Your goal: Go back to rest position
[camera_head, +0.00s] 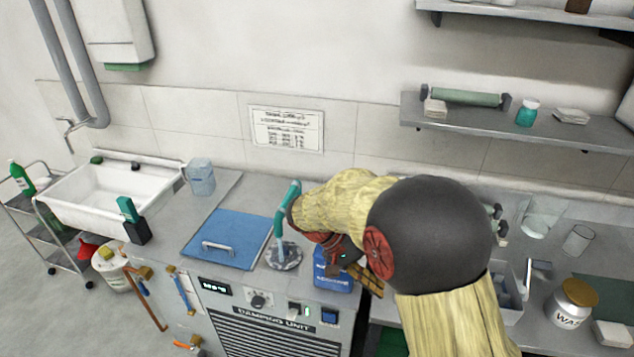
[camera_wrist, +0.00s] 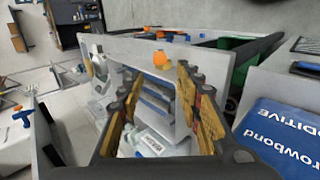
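My gripper (camera_head: 368,282) hangs at the end of my arm above the front edge of the counter, right of the damping unit. My arm hides part of it in the head view. In the wrist view the two yellow-padded fingers of my gripper (camera_wrist: 162,82) stand apart, with nothing clearly held between them. A blue additive package (camera_head: 333,278) sits close beside the gripper on its left in the head view. It also shows at the right of the wrist view (camera_wrist: 285,135), apart from the fingers.
The damping unit has a blue lid (camera_head: 228,240) and a teal lever (camera_head: 285,205) over a round metal plate (camera_head: 284,257). A sink (camera_head: 110,195) and a trolley (camera_head: 45,235) stand left. A wax jar (camera_head: 570,305) and glassware stand right, below a wall shelf (camera_head: 500,122).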

